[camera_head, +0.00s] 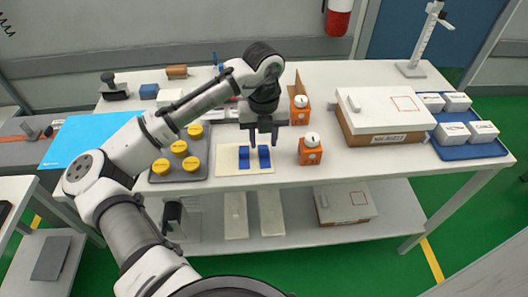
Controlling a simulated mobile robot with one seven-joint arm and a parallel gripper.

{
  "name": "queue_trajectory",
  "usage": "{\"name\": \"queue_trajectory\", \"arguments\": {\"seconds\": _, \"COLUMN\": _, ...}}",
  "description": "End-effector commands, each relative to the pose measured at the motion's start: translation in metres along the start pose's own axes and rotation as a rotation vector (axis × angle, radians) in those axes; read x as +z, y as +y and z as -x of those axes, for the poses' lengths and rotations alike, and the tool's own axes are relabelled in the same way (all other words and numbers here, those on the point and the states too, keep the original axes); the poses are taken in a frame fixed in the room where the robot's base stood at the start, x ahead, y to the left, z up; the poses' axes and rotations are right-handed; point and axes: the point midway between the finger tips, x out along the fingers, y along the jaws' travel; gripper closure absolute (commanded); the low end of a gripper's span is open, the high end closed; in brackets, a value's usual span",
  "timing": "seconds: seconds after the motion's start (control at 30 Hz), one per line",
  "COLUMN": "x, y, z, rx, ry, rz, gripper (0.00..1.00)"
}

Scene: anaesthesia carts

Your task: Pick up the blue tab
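Two blue tabs lie side by side on a cream board (256,170) near the front edge of the table. The left blue tab (244,158) and the right blue tab (264,159) are both upright strips in the picture. My gripper (264,141) points down over the back part of the board, near the right tab. Its two fingers are apart, with nothing seen between them. I cannot tell how high the fingertips are above the board, or whether they touch a tab.
A dark tray (204,170) with several yellow-capped jars stands left of the board. Orange blocks with white knobs (310,150) stand to the right. A white-lidded box (385,112) and a blue tray (468,146) of white boxes are farther right.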

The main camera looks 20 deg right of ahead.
Motion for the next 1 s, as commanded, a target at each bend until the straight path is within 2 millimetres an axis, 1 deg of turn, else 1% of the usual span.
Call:
{"name": "queue_trajectory", "arguments": {"seconds": 0.03, "x": -0.003, "y": 0.0, "z": -0.006, "rx": 0.001, "ry": 0.002, "rz": -0.001, "gripper": 0.64}}
{"name": "queue_trajectory", "arguments": {"seconds": 0.1, "x": -0.003, "y": 0.0, "z": -0.017, "rx": 0.0, "ry": 0.001, "rz": 0.002, "gripper": 0.64}}
{"name": "queue_trajectory", "arguments": {"seconds": 0.2, "x": -0.003, "y": -0.001, "z": -0.027, "rx": -0.001, "ry": 0.001, "rz": 0.001, "gripper": 0.64}}
{"name": "queue_trajectory", "arguments": {"seconds": 0.3, "x": -0.003, "y": -0.001, "z": -0.031, "rx": -0.001, "ry": 0.0, "rz": 0.001, "gripper": 0.64}}
{"name": "queue_trajectory", "arguments": {"seconds": 0.47, "x": -0.003, "y": -0.001, "z": -0.031, "rx": -0.001, "ry": 0.0, "rz": 0.001, "gripper": 0.64}}
{"name": "queue_trajectory", "arguments": {"seconds": 0.57, "x": -0.003, "y": -0.001, "z": -0.031, "rx": -0.001, "ry": 0.0, "rz": 0.001, "gripper": 0.75}}
{"name": "queue_trajectory", "arguments": {"seconds": 0.7, "x": -0.003, "y": -0.001, "z": -0.031, "rx": -0.001, "ry": 0.0, "rz": 0.001, "gripper": 0.94}}
{"name": "queue_trajectory", "arguments": {"seconds": 1.0, "x": -0.003, "y": -0.001, "z": -0.028, "rx": -0.001, "ry": -0.001, "rz": 0.001, "gripper": 0.94}}
